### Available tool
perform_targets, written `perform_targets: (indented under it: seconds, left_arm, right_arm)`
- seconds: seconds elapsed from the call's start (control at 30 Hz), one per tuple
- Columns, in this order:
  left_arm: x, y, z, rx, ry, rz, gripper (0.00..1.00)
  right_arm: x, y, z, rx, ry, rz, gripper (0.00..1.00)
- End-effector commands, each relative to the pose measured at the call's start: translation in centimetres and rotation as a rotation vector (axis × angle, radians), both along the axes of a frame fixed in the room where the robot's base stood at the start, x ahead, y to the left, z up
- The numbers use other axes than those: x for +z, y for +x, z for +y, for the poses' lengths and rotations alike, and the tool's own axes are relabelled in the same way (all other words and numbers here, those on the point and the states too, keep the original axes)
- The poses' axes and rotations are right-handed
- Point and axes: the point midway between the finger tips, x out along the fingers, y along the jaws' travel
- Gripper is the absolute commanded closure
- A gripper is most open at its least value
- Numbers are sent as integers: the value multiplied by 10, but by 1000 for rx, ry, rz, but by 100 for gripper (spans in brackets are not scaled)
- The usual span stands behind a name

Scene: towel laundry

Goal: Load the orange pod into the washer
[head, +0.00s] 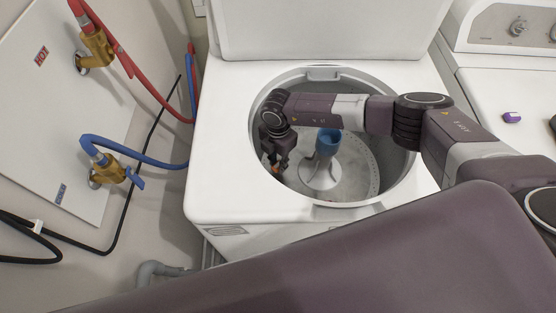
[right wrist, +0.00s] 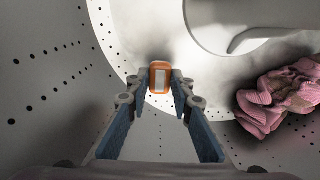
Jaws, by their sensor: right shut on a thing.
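The white top-loading washer (head: 222,120) stands in the middle of the head view with its lid up. My right arm reaches through its opening, and my right gripper (head: 277,168) points down inside the drum, left of the central agitator (head: 321,172) with its blue top. In the right wrist view the orange pod (right wrist: 159,65), with a pale label, sits between the fingertips of my right gripper (right wrist: 160,85), which is shut on it. The pod is above the perforated drum floor; the exact gap cannot be told. My left gripper is not in view.
A crumpled pink cloth (right wrist: 280,98) lies in the drum, right of the gripper in the right wrist view. The drum rim surrounds my arm. A purple item (head: 512,117) sits on the neighbouring white machine (head: 490,90). Red and blue hoses (head: 140,155) run along the left.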

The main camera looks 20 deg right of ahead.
Motion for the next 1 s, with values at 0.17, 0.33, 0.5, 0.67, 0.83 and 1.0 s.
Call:
perform_targets:
  seconds: [0.17,0.33,0.5,0.67,0.83,1.0]
  left_arm:
    - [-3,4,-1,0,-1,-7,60]
    - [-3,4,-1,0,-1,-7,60]
    - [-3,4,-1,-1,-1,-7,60]
    - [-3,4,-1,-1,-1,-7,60]
    - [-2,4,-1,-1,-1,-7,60]
    - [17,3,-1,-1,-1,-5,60]
  right_arm:
    - [-5,0,0,0,0,-1,94]
    - [-5,0,0,0,0,0,94]
    - [-5,0,0,0,0,0,64]
    - [-5,0,0,0,0,0,59]
    - [-3,0,0,0,0,0,59]
    - [17,0,0,0,0,-1,59]
